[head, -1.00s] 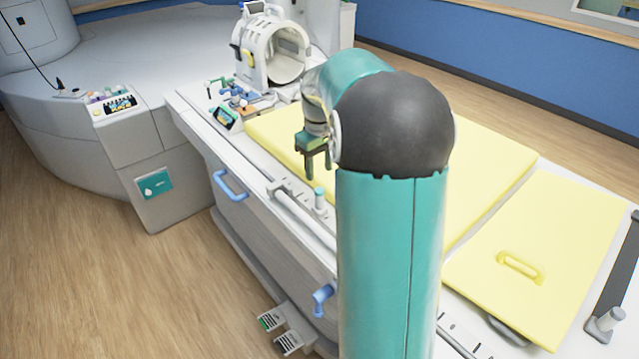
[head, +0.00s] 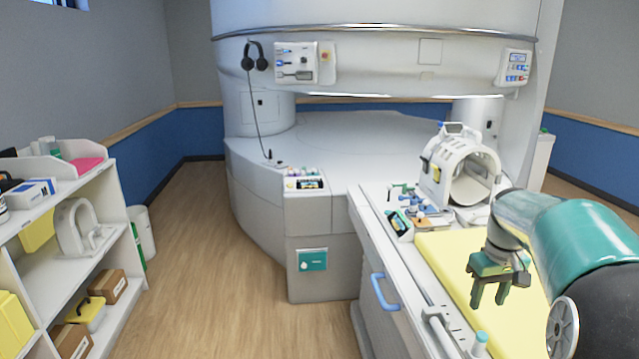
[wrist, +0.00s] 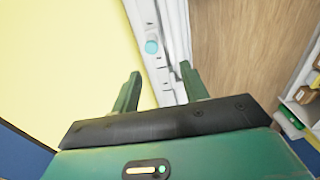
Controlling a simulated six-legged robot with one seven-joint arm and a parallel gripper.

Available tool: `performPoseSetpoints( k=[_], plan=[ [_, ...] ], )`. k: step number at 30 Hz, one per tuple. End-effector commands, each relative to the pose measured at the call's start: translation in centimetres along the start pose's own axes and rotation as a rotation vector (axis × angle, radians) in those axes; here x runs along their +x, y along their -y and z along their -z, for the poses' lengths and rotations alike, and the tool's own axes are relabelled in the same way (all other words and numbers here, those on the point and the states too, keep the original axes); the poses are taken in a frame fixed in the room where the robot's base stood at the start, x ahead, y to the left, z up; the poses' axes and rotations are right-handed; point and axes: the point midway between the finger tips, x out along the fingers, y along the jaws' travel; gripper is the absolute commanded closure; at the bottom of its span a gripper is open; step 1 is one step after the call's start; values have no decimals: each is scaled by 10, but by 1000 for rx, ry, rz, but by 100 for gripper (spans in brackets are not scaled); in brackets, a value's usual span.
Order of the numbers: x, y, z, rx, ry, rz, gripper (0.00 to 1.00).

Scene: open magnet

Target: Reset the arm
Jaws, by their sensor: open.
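My gripper (head: 489,292) is green and hangs from my teal arm at the right of the head view. Its two fingers point down, apart and empty, over the near part of the table with the yellow pad (head: 450,260). In the wrist view the open fingers (wrist: 158,90) show with nothing between them. Beyond them lie the table's white edge rail and a teal-topped knob (wrist: 152,47). The same knob shows below the gripper in the head view (head: 480,341).
A white ring-shaped coil (head: 462,170) stands at the table's far end beside small coloured items (head: 408,207). The large scanner (head: 390,60) fills the back. A shelf (head: 115,190) with boxes stands at left. Wood floor (head: 200,250) lies clear between shelf and table.

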Motion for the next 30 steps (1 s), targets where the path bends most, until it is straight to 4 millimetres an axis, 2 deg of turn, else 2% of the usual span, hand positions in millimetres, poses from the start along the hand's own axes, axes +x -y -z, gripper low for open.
performPoseSetpoints(
  k=[3, 9, 13, 18, 24, 30],
  plan=[
    [-22, 40, -11, -6, -47, -28, 56],
    [-48, 110, -44, 0, -146, -62, 56],
    [-57, 150, -72, 5, -214, -69, 56],
    [-59, 195, -112, 12, -307, -60, 56],
    [-47, 234, -159, 20, -410, -24, 56],
    [-36, 251, -183, 28, -466, 6, 56]
  ],
)
